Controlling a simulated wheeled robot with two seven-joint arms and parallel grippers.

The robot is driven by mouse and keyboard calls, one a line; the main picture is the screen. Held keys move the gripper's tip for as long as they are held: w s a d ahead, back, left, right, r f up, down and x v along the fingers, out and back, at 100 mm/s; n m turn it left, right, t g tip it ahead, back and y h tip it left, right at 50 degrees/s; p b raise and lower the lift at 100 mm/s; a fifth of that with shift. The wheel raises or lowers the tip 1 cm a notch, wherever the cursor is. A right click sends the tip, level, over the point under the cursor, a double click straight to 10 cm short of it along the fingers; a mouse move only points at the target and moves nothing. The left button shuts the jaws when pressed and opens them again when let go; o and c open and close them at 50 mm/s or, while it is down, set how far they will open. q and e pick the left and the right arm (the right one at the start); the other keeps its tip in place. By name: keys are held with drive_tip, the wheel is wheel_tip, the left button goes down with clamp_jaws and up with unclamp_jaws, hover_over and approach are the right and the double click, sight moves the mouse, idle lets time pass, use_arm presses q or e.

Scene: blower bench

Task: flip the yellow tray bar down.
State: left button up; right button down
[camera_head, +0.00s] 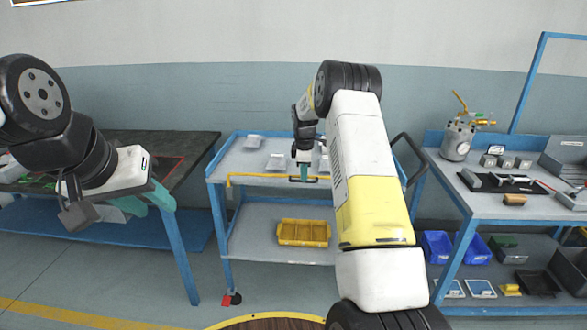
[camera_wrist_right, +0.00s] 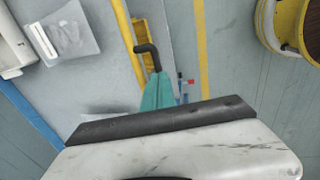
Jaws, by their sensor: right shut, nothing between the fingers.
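The yellow tray bar (camera_head: 262,176) runs along the front edge of the blue-framed cart's top shelf. In the right wrist view the yellow bar (camera_wrist_right: 128,45) has a bent black handle (camera_wrist_right: 150,55) beside it. My right gripper (camera_head: 304,174) is shut and empty, pointing down at the bar's black handle. In the right wrist view its teal fingertips (camera_wrist_right: 157,92) are right at the handle; I cannot tell whether they touch it. My left gripper (camera_head: 148,200) hangs at the left, away from the cart, with its teal fingers apart.
The blue-framed cart (camera_head: 240,150) carries a few small pale trays on top and a yellow bin (camera_head: 304,233) on its lower shelf. A dark-topped bench (camera_head: 190,148) stands at the left. A bench (camera_head: 500,208) with tools and a metal canister (camera_head: 457,142) stands at the right.

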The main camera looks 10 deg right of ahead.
drive_tip(key=shift+f, duration=2.8)
drive_tip(key=shift+s, duration=0.1)
wheel_tip(320, 180, up, 14)
drive_tip(key=s, duration=0.2)
drive_tip(key=shift+s+a, duration=0.25)
drive_tip(key=shift+a, duration=0.15)
drive_tip(key=shift+r, duration=0.1)
